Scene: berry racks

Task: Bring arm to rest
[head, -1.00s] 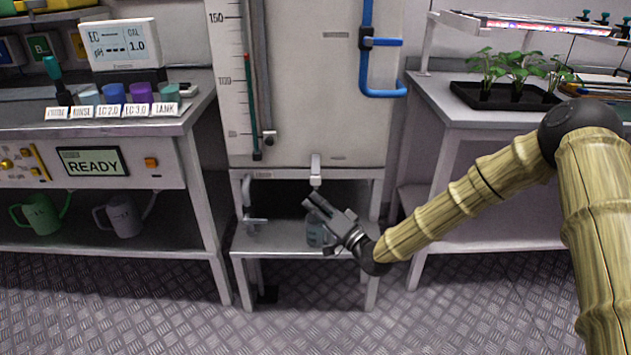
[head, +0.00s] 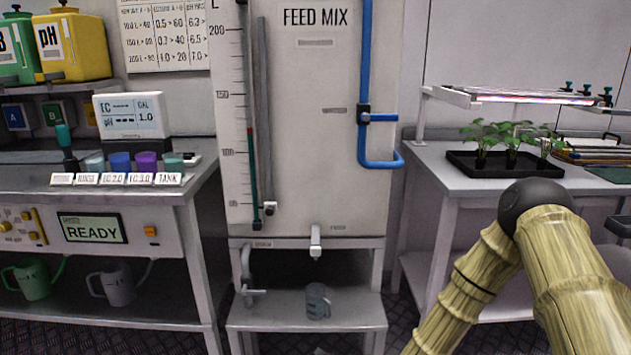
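My arm (head: 570,270) is folded at the lower right of the head view, with its dark elbow joint (head: 535,203) highest. The forearm (head: 465,290) slopes down and leaves the picture at the bottom edge. My gripper is out of view below. A grey-blue jug (head: 318,302) stands upright on the low shelf (head: 270,315) under the feed mix tank (head: 320,140). No part of my arm touches the jug.
The tank spout (head: 316,240) hangs above the jug. At left is a bench with a READY display (head: 92,228), coloured cups (head: 120,162), and green (head: 35,280) and grey (head: 118,284) mugs below. At right, a plant tray (head: 500,165) sits on a bench near my elbow.

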